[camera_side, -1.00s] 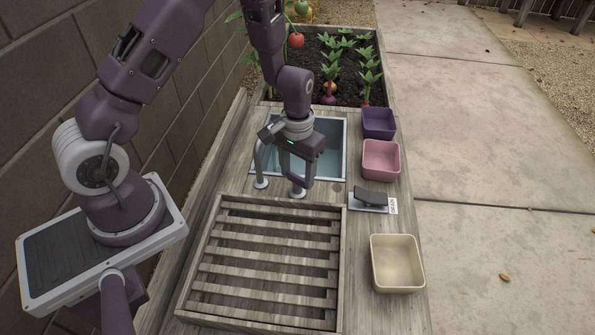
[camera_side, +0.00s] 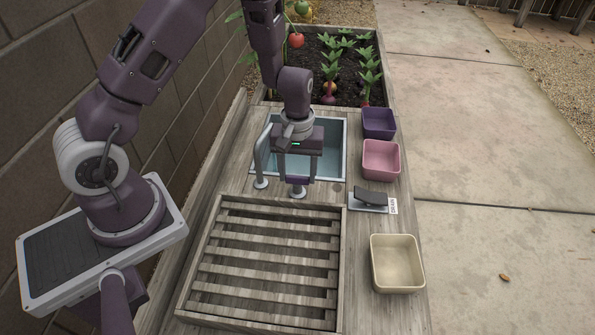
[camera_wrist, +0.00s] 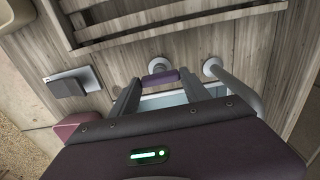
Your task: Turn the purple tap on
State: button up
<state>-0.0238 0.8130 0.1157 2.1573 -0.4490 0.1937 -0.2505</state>
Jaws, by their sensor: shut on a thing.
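The purple tap (camera_side: 298,181) stands on a round grey base at the near edge of the sink. Its purple handle also shows in the wrist view (camera_wrist: 161,78), lying crosswise between my fingers. My gripper (camera_side: 297,178) points down over the tap, one finger at each end of the handle, shut on it. In the wrist view my gripper (camera_wrist: 160,86) has the handle between its fingertips. A grey curved spout (camera_side: 258,160) stands to the left of the tap. I cannot see any water.
The blue sink basin (camera_side: 334,150) lies behind the tap, partly hidden by my arm. A slatted wooden rack (camera_side: 212,235) is in front. To the right are purple (camera_side: 379,125), pink (camera_side: 381,162) and cream (camera_side: 396,287) bins and a dark pedal (camera_side: 371,197) labelled drain.

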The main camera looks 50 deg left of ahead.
aim_at(298, 176)
dwell(0.3)
jog(key=o, duration=1.4)
notch_tip(298, 176, up, 7)
jog(key=shift+r, duration=0.1)
jog(key=s+d+r+m+t+h, duration=0.1)
jog(key=s+d+r+m+t, duration=0.15)
jog(key=r, duration=0.85)
jog(key=s+r+m+t, duration=0.1)
jog(key=s+r+m, duration=0.1)
jog(key=s+r, duration=0.2)
jog(key=s+d+r+m+t, duration=0.1)
jog(key=s+r+m, duration=0.1)
jog(key=s, duration=0.6)
jog(key=s+r+m+t+y, duration=0.1)
jog(key=s+r+m, duration=0.1)
jog(key=s+r, duration=0.3)
jog(key=shift+s+d+r+m, duration=0.3)
jog(key=shift+s+d+m, duration=0.1)
jog(key=shift+s, duration=0.2)
